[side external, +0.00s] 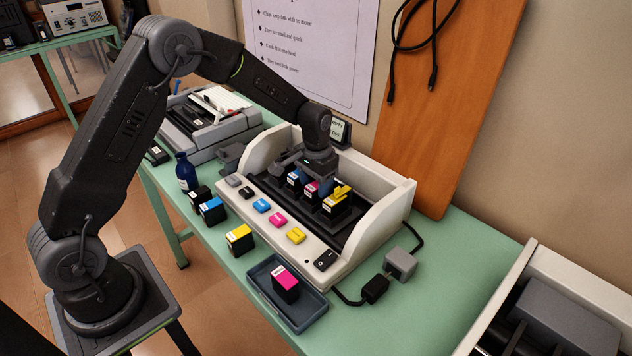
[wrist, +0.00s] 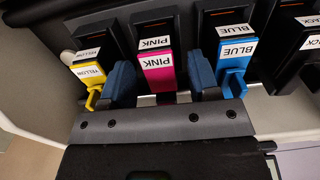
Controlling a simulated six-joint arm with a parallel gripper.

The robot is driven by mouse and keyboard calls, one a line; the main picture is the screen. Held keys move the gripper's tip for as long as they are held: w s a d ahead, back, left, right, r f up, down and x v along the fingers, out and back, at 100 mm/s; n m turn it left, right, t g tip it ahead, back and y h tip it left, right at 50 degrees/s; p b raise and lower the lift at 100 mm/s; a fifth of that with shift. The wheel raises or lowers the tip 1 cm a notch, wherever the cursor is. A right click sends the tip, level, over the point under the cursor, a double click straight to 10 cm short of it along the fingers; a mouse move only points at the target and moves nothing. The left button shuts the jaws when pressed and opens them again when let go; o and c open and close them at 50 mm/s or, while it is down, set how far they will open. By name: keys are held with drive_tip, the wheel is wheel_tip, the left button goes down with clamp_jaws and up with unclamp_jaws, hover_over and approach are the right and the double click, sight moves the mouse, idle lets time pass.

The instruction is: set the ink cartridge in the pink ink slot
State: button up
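My gripper (side external: 318,182) is low over the printer's carriage, its fingers pointing down. In the wrist view my gripper (wrist: 160,76) is open, with one blue finger on each side of a pink cartridge (wrist: 156,72). A gap shows between the cartridge and the right finger; the left finger is very close to it or touching. That cartridge stands in the pink slot (wrist: 155,28), between the yellow and blue ones. Its lower end is partly hidden by my gripper. Another pink-topped black cartridge (side external: 286,284) stands in a dark tray (side external: 313,317) at the table's front.
A yellow cartridge (wrist: 88,73), a blue cartridge (wrist: 235,62) and a black one fill the neighbouring slots, close to my fingers. The white printer housing (side external: 400,205) walls the carriage. Loose yellow (side external: 240,239), blue (side external: 212,210) and black cartridges stand in front, near a bottle (side external: 186,172).

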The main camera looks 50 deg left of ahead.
sight(316, 184)
drive_tip(key=shift+r, duration=0.1)
wheel_tip(316, 184, up, 12)
drive_tip(key=s+d+r+t, duration=0.3)
drive_tip(key=s+r, duration=0.7)
drive_tip(key=s, duration=0.2)
drive_tip(key=s+d+t, duration=0.1)
drive_tip(key=s+t, duration=0.1)
drive_tip(key=s, duration=1.4)
drive_tip(key=shift+d+t, duration=0.3)
idle(1.2)
